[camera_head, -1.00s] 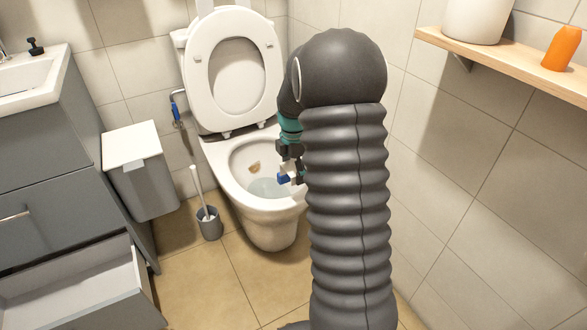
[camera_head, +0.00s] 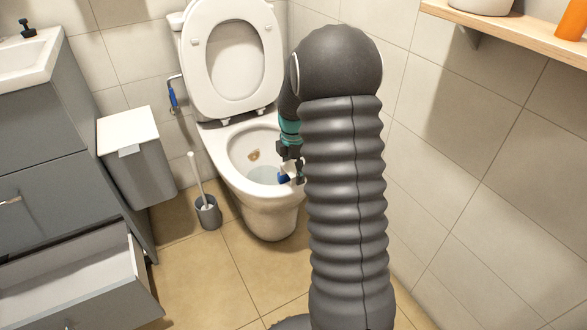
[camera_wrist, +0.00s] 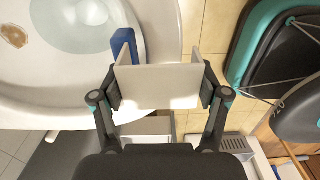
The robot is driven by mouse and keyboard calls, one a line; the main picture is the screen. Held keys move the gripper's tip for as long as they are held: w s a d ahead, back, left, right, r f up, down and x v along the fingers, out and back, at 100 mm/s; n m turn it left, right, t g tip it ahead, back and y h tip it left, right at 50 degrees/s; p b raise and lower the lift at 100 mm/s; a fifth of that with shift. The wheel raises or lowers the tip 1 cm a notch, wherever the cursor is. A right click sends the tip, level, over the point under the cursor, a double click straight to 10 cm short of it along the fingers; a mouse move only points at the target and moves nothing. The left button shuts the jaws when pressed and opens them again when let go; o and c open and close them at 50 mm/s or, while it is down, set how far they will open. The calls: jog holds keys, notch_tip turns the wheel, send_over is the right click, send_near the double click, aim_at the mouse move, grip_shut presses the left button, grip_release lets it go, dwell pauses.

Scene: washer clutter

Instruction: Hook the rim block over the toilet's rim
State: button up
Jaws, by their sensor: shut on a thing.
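The rim block is a white bracket (camera_wrist: 160,85) with a blue block (camera_wrist: 124,47) on its left side. My gripper (camera_wrist: 160,92) is shut on the bracket, one finger at each side. In the head view, the blue block (camera_head: 284,177) shows at the front right of the toilet (camera_head: 232,178) bowl, below my gripper (camera_head: 291,160). In the wrist view, the toilet's rim (camera_wrist: 166,35) passes behind the bracket's opening, with the blue block on the bowl side. I cannot tell whether the bracket touches the rim. My arm hides the bowl's right edge.
A toilet brush in its holder (camera_head: 208,212) and a lidded bin (camera_head: 141,170) stand left of the toilet. An open drawer (camera_head: 90,275) juts out at lower left. A wooden shelf (camera_head: 520,25) is on the right wall. Floor is clear before the toilet.

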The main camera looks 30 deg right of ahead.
jog(key=shift+f+b, duration=1.25)
jog(key=shift+f, duration=1.05)
jog(key=shift+s+f, duration=0.15)
jog(key=shift+f, duration=0.35)
jog(key=o, duration=1.7)
jog(key=shift+r, duration=0.15)
jog(key=shift+r, duration=0.25)
notch_tip(320, 180, up, 11)
jog(key=shift+r, duration=0.15)
